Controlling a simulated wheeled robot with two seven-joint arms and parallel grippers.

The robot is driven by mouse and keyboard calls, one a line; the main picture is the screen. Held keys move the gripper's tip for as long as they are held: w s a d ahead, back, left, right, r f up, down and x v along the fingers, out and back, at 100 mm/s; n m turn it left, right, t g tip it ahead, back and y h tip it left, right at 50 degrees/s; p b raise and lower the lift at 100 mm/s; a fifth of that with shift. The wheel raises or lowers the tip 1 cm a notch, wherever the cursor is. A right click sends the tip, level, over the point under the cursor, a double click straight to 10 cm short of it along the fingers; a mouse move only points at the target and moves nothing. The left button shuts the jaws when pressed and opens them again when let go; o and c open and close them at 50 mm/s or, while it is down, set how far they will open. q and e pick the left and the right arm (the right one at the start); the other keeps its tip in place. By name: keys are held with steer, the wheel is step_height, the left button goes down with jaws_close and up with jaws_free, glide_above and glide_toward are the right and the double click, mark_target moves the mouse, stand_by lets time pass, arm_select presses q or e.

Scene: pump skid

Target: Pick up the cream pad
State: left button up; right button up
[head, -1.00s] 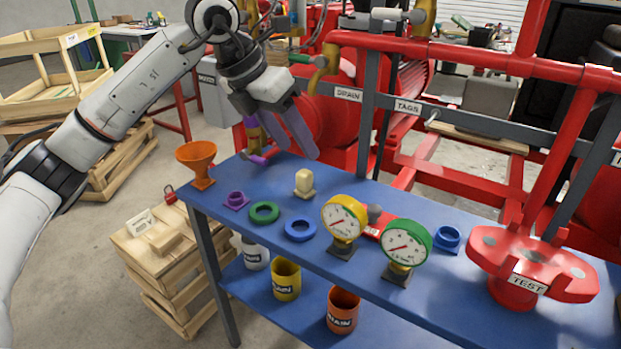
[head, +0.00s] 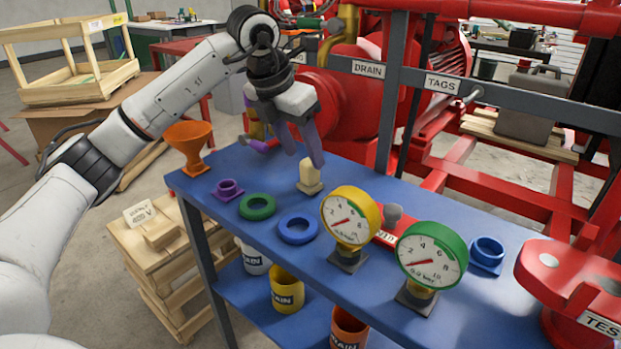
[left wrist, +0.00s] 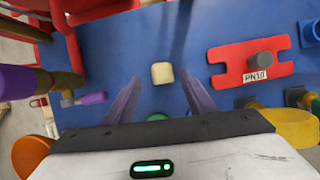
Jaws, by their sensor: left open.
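The cream pad (head: 309,178) is a small upright cream block on a tan base, standing on the blue table near its back edge. In the left wrist view the cream pad (left wrist: 162,73) shows from above as a rounded square. My left gripper (head: 305,157) is open, with purple fingers pointing down above and just behind the pad. In the left wrist view the left gripper's fingers (left wrist: 160,82) spread to either side, with the pad ahead between their tips. Nothing is between the fingers. My right gripper is not in view.
On the blue table (head: 280,262) stand a green ring (head: 258,206), a blue ring (head: 297,228), a purple flanged piece (head: 228,189), an orange funnel (head: 190,147), a yellow gauge (head: 349,222) and a green gauge (head: 431,262). Red framework (head: 480,200) rises behind.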

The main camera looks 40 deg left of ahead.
mark_target(307, 161)
arm_select(q)
steer(key=x, duration=0.5)
steer(key=shift+d+f+b, duration=0.2)
steer(key=shift+f+b, duration=0.15)
steer(key=c, duration=1.1)
steer(key=shift+r+p, duration=0.9)
steer(key=shift+r, duration=4.2)
